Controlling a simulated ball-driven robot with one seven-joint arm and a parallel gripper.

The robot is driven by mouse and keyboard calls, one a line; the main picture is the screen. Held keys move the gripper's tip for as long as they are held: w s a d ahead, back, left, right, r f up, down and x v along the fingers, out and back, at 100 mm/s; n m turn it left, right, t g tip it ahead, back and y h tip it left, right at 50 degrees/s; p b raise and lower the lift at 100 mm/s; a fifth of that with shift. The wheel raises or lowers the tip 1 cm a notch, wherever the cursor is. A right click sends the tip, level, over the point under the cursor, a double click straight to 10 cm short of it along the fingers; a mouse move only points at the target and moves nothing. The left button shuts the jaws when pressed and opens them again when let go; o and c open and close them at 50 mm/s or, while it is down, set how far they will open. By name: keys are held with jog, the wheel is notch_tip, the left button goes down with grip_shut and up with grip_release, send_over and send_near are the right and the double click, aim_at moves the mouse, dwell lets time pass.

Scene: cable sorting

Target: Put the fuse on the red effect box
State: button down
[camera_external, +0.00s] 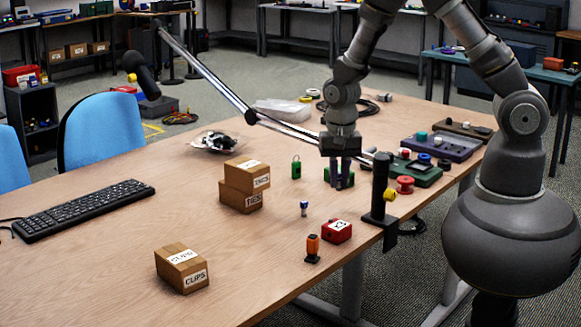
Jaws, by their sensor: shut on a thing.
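The red effect box (337,231), with a white label on top, sits near the table's front edge. My gripper (341,183) points down over the table, behind the red box and apart from it. It is shut on a green object (327,175), which shows beside the dark fingers and is mostly hidden by them. I cannot tell whether this is the fuse. A small blue and white piece (304,207) stands upright to the left of the red box. An orange and black piece (313,247) stands just left and in front of the box.
A boom stand (380,190) is clamped at the table edge, its silver arm passing close to my gripper. A green padlock-like piece (296,169), brown boxes (240,200), a CLIPS box (181,268) and a keyboard (85,208) lie left. Green and purple pedals (442,147) stand right.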

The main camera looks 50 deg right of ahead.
aim_at(337, 224)
notch_tip(337, 224, down, 9)
jog(key=b, duration=0.3)
jog(key=shift+f+b, duration=0.15)
jog(key=shift+b, duration=0.25)
jog(key=c, duration=1.5)
grip_release()
jog(key=o, duration=0.4)
